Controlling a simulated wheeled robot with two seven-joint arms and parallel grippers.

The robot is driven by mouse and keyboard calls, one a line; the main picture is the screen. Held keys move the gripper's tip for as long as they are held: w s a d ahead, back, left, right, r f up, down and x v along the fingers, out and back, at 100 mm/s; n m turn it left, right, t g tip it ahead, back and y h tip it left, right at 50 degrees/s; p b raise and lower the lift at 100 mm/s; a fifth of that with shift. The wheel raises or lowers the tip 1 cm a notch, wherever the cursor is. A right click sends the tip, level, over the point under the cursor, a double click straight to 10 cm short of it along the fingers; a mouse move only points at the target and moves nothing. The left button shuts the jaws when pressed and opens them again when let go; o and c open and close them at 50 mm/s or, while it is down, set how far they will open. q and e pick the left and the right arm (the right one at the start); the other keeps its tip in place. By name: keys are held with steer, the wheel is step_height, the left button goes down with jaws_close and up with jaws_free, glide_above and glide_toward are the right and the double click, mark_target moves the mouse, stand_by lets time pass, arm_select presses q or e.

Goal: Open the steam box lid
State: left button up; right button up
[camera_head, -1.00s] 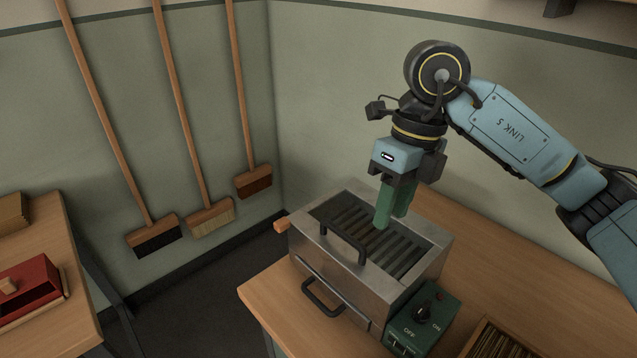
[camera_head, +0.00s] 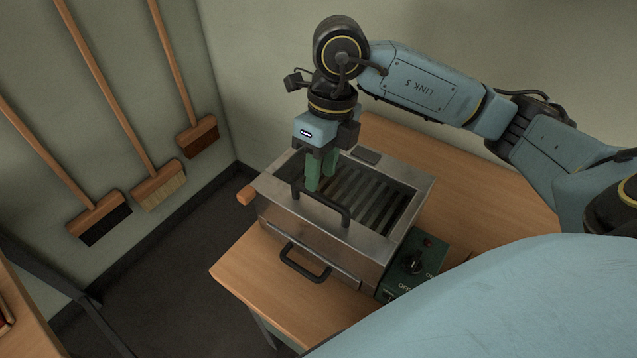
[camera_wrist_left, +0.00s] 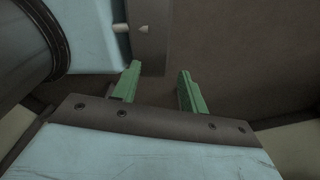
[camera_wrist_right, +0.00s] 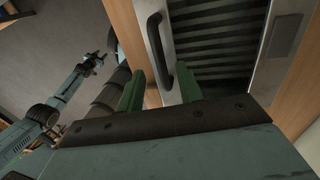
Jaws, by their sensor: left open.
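The steam box (camera_head: 310,235) is a metal box on a wooden bench. Its top is a metal-rimmed panel (camera_head: 418,184) with dark slats showing inside, and it looks closed. A black bar handle (camera_head: 335,207) stands at the top's front edge; a second handle (camera_head: 305,266) is on the front face. My right gripper (camera_head: 313,184) points down at the left part of the top handle. In the right wrist view its green fingers (camera_wrist_right: 160,90) are apart, with the handle (camera_wrist_right: 158,50) showing between and ahead of them; contact cannot be told. My left gripper (camera_wrist_left: 157,88) is open and empty.
A green control box (camera_head: 425,250) with a knob stands right of the steam box. A wooden peg (camera_head: 246,195) sticks out at its left. Brooms (camera_head: 155,182) hang on the left wall. The wooden bench (camera_head: 465,165) is clear behind and to the right.

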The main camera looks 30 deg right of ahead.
mark_target(318, 193)
steer(key=shift+s+a+f, duration=0.1)
steer(key=shift+a+f, duration=0.1)
steer(key=shift+f, duration=0.75)
steer(key=shift+a+f, duration=0.15)
steer(key=shift+f, duration=0.75)
jaws_close()
